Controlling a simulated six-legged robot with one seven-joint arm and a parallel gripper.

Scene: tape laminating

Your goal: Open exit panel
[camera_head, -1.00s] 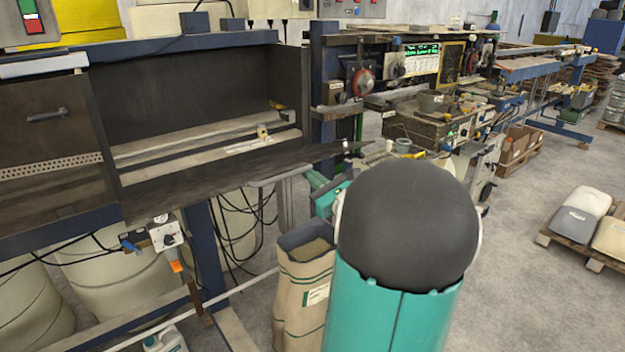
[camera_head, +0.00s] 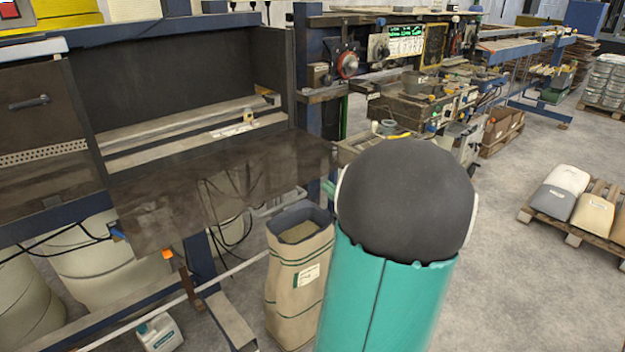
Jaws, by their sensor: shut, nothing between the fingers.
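The exit panel (camera_head: 220,190) is a dark, glossy, see-through sheet on the front of the blue-framed machine at the left. It is swung down and slopes outward below the opening, with cables and a white drum showing through it. Above it, the dark opening (camera_head: 185,85) is uncovered, with pale rails (camera_head: 190,128) along its floor. My gripper is not in view. Only a teal and black part of my arm shows, in front and to the right of the panel.
A second dark panel with a handle (camera_head: 30,102) covers the machine's left part. A beige paper sack (camera_head: 300,285) stands below the exit panel, with a white jug (camera_head: 160,332) to its left. A pallet of bags (camera_head: 580,210) stands at the right. Open floor lies at the lower right.

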